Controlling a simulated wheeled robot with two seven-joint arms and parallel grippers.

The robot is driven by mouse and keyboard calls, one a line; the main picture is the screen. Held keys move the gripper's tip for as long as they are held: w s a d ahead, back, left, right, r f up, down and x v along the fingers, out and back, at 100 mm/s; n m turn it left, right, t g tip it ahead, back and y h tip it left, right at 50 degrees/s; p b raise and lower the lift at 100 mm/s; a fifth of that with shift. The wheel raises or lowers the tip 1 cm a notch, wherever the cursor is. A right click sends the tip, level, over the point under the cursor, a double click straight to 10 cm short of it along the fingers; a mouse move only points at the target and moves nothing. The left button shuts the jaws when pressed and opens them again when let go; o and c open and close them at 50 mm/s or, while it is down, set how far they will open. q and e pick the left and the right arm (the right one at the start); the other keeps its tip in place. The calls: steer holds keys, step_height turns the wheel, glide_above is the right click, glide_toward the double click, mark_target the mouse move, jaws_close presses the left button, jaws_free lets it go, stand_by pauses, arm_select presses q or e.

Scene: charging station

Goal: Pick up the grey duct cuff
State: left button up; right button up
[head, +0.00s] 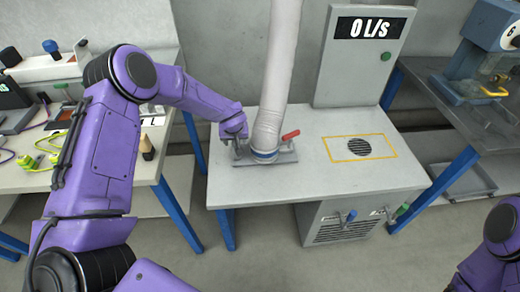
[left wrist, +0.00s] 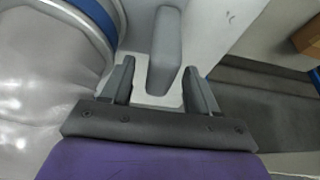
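The grey duct cuff (head: 264,157), with a blue band, is at the lower end of the pale duct (head: 272,85), on a grey plate on the white bench. My left gripper (head: 238,139) is at the cuff's left side. In the left wrist view, my left gripper (left wrist: 160,85) is open, its two dark fingers on either side of a grey upright bar (left wrist: 165,50), with gaps showing. The blue band (left wrist: 92,14) and the pale duct (left wrist: 40,85) fill the left of that view. My right gripper is out of view.
A red lever (head: 290,135) sticks up right of the cuff. The white bench (head: 310,180) is clear around a yellow-outlined vent (head: 360,147). A display box (head: 362,55) reading 0 L/s stands behind. A cluttered table (head: 28,178) stands at left, a blue-grey machine (head: 478,65) at right.

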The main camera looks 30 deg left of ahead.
arm_select(q)
jaws_close()
steer(key=shift+r, duration=0.1)
